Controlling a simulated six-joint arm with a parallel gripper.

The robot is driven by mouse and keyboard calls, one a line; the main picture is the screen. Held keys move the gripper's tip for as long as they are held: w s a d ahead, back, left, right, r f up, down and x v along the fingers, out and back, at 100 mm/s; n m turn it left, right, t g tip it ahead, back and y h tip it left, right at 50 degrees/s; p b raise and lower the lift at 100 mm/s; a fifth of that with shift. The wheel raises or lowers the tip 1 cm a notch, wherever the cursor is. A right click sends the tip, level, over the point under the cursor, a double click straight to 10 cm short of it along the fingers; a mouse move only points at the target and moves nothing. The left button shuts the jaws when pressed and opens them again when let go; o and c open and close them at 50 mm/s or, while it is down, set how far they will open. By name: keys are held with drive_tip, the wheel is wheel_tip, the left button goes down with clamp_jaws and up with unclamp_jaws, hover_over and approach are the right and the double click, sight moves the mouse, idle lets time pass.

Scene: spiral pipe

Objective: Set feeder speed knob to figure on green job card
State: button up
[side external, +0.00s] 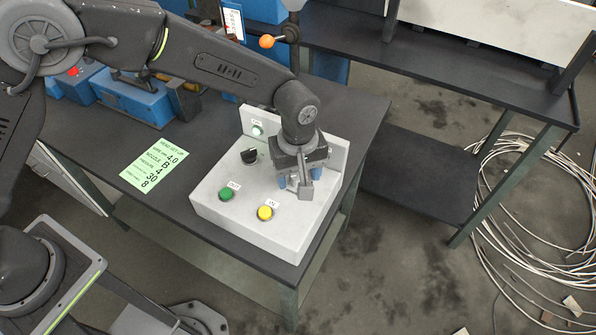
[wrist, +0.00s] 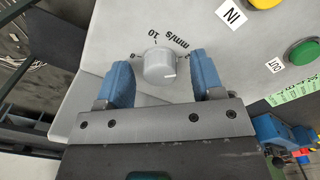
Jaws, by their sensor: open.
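The green job card (side external: 155,170) lies on the dark table left of the control box. Its figures include 4.0, B, 4, 30 and 8 on the bottom line; the small row labels are hard to read. The grey round feeder speed knob (wrist: 159,67) shows in the wrist view on the box top, with "10" and "mm/s" printed around it. A pale mark shows on its near right part; its exact reading is unclear. My gripper (wrist: 160,60) is open, its blue fingers either side of the knob with gaps. In the side view my gripper (side external: 297,184) hides the knob.
The light grey control box (side external: 224,207) also carries a black knob (side external: 249,157), a green OUT button (side external: 226,194) and a yellow IN button (side external: 265,212). Its raised back panel stands close behind my gripper. Blue equipment (side external: 135,97) sits at the table's left back.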

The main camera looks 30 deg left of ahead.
drive_tip(key=c, duration=0.9)
